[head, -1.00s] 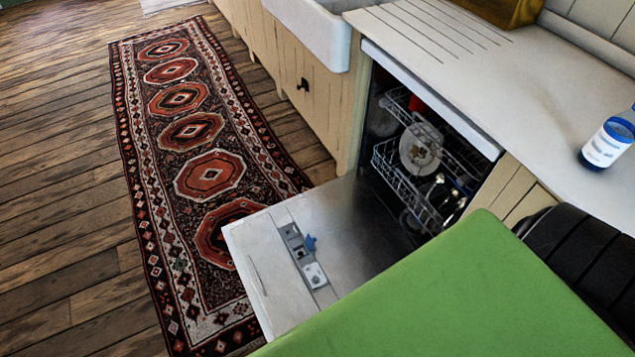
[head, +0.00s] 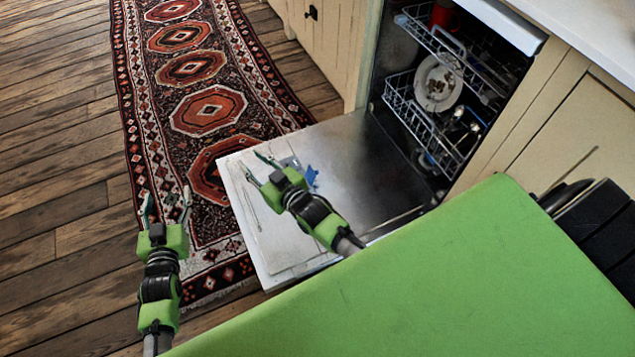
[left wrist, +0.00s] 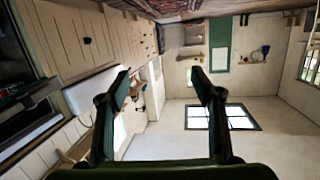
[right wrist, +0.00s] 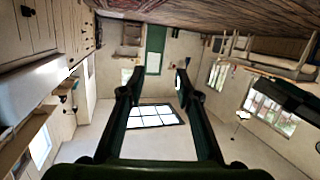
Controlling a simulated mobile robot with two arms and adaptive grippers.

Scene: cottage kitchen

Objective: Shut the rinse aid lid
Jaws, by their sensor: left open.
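The dishwasher door (head: 350,145) is folded down flat in the head view. A blue flap (head: 311,175), apparently the rinse aid lid, shows on the door and sticks up from the dispenser, so it looks open. My right gripper and wrist cover most of the dispenser. My right gripper (head: 254,163) is over the door's outer part, open and empty; its spread fingers show in the right wrist view (right wrist: 160,75). My left gripper (head: 166,197) is left of the door, above the rug, open and empty, as in the left wrist view (left wrist: 161,74).
The dishwasher's racks hold a dirty plate (head: 438,84) and a red item (head: 443,14). Cabinets flank the dishwasher. A patterned rug (head: 210,105) lies on the wooden floor (head: 60,150) to the left. The floor there is clear.

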